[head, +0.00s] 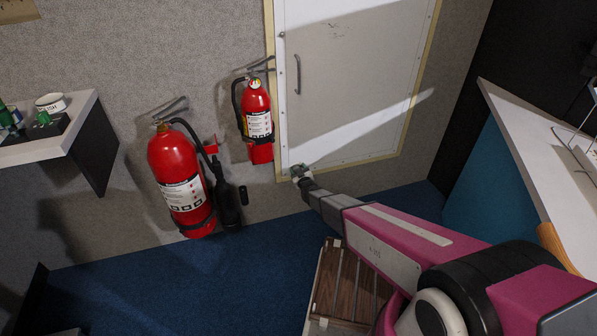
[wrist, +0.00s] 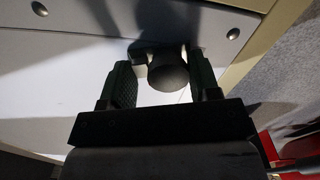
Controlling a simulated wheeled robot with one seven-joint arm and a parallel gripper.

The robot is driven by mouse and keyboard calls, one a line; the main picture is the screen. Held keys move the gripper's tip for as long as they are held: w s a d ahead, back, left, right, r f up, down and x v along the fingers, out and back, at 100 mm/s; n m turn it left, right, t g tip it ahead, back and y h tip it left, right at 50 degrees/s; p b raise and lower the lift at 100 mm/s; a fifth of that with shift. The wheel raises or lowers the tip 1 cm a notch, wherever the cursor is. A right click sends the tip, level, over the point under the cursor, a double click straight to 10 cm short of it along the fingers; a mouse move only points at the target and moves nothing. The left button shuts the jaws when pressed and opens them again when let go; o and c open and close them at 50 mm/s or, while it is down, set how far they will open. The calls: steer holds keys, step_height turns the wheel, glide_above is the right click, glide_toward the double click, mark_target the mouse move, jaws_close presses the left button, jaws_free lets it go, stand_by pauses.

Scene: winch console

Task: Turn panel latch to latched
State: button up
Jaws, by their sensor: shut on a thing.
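The grey wall panel (head: 350,75) with a pale yellow frame fills the upper middle of the head view. My gripper (head: 299,172) is at its lower left corner. In the wrist view, a dark round latch knob (wrist: 168,72) stands out from the panel face (wrist: 60,75). The two fingers of my gripper (wrist: 164,78) are on either side of the knob, shut on it. The latch's base is in shadow and partly hidden behind the knob, so its angle is hard to tell. In the head view my gripper covers most of the latch.
A curved handle (head: 298,75) is on the panel's left side. A small fire extinguisher (head: 257,120) hangs close left of the panel, and a larger one (head: 180,180) further left. A slatted wooden seat (head: 348,285) is below my arm. A white-topped counter (head: 540,150) stands right.

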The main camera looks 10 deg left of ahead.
steer(key=n, duration=0.3)
steer(key=shift+a+r+n, duration=0.1)
steer(key=shift+r+n, duration=0.05)
steer(key=shift+n, duration=0.25)
steer(key=n, duration=0.3)
steer(key=shift+s+n, duration=0.1)
steer(key=shift+n, duration=0.2)
steer(key=n, duration=0.6)
steer(key=shift+s+a+r+n, duration=0.1)
steer(key=shift+s+a+n, duration=0.05)
steer(key=shift+a+n, duration=0.15)
steer(key=shift+n, duration=0.3)
steer(key=o, duration=0.9)
steer(key=v, duration=1.1)
